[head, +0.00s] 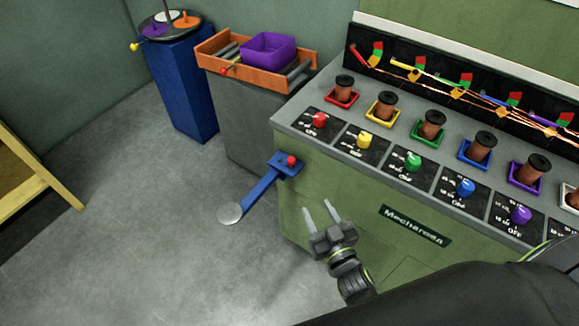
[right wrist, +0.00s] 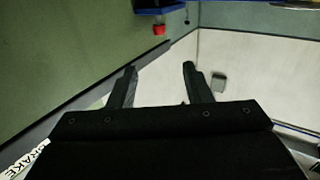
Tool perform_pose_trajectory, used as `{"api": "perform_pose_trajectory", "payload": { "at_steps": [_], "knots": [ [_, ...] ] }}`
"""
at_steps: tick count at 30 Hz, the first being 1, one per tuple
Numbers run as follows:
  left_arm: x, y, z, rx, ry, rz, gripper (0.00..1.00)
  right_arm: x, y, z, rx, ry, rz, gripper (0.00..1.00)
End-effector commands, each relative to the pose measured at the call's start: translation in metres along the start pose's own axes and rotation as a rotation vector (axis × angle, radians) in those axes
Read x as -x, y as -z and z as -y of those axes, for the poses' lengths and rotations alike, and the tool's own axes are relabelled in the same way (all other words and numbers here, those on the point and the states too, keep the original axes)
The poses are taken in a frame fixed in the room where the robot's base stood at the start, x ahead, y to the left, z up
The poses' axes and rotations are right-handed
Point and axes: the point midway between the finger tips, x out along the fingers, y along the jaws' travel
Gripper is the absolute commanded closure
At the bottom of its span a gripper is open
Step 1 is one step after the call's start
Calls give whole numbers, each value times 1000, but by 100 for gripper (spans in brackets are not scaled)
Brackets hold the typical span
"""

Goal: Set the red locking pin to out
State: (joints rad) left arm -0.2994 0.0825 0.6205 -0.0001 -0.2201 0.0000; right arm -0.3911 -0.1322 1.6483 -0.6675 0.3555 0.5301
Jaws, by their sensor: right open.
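A small red knob, which looks like the red locking pin (head: 291,160), sits on a blue bracket (head: 283,170) at the left front corner of the green machine. A blue lever arm (head: 262,187) runs down left from the bracket to a round grey pad. The red pin also shows in the right wrist view (right wrist: 159,29), below the blue bracket (right wrist: 160,10) at the top. My right gripper (head: 317,207) is open and empty, below and right of the pin and apart from it. Its two fingers (right wrist: 159,67) point toward the pin's side in the right wrist view. My left gripper is out of view.
The green machine (head: 330,190) carries coloured knobs (head: 320,120) and spools on its top. An orange tray (head: 215,62) with a purple bin (head: 267,48) and a blue pedestal (head: 185,90) stand behind.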

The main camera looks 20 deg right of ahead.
Motion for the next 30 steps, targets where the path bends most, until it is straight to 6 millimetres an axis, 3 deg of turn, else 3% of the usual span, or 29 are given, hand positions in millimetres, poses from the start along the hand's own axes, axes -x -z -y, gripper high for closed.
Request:
{"api": "perform_pose_trajectory", "payload": {
  "at_steps": [21, 30],
  "knots": [
    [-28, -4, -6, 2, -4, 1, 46, -135, -3, 0, 1, 0, 1, 55],
    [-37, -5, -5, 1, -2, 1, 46, -161, -2, 0, 0, -1, 3, 55]
  ]
}}
